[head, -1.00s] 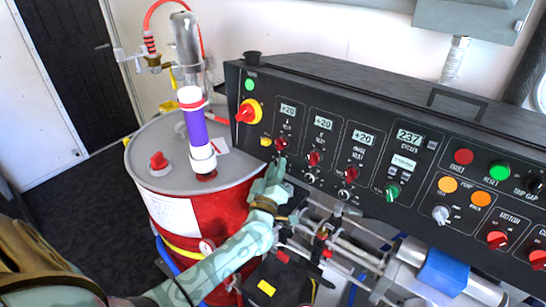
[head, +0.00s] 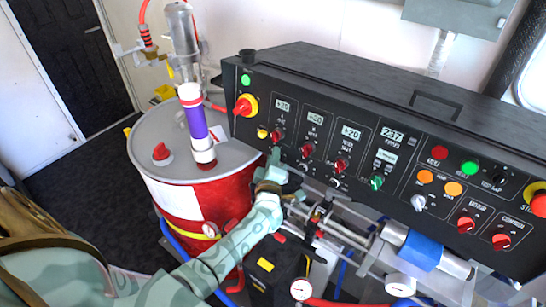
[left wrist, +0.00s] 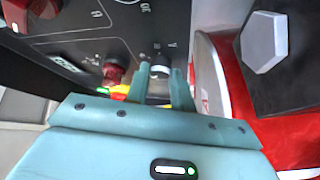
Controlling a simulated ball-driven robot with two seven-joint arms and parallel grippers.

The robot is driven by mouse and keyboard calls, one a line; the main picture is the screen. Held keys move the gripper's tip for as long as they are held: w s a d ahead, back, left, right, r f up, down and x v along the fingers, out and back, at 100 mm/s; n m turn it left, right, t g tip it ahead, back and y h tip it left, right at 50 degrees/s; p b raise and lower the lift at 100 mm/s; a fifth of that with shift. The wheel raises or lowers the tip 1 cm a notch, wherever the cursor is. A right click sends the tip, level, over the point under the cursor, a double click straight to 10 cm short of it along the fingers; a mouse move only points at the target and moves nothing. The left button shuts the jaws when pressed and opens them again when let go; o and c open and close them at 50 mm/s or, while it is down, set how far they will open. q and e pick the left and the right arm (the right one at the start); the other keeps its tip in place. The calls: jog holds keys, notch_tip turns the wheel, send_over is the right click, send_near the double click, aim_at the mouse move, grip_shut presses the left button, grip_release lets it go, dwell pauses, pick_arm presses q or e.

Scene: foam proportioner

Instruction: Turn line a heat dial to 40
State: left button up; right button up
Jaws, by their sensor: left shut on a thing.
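The line a heat dial (head: 277,134) is a red knob under the leftmost display (head: 284,106), which reads +20. The dial also shows in the left wrist view (left wrist: 115,72). My left gripper (head: 274,153) is just below this dial at the panel's lower edge. In the left wrist view its two fingers (left wrist: 160,78) close around a small silver switch (left wrist: 162,60) beside the red dial. The fingers hide part of the switch. The dial's pointer mark is too small to read. My right gripper is not in view.
Two more red dials, (head: 306,150) and (head: 340,165), stand to the right under +20 displays. A red-yellow main switch (head: 244,105) is at the left. The red drum (head: 225,203) and pipework (head: 345,233) crowd the space below the panel.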

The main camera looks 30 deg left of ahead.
pick_arm(q)
jog(key=o, duration=1)
jog(key=v, duration=1.6)
jog(key=shift+s+p, duration=0.2)
jog(key=shift+p, duration=0.1)
jog(key=shift+w+d+f, duration=0.1)
jog(key=shift+d, duration=0.05)
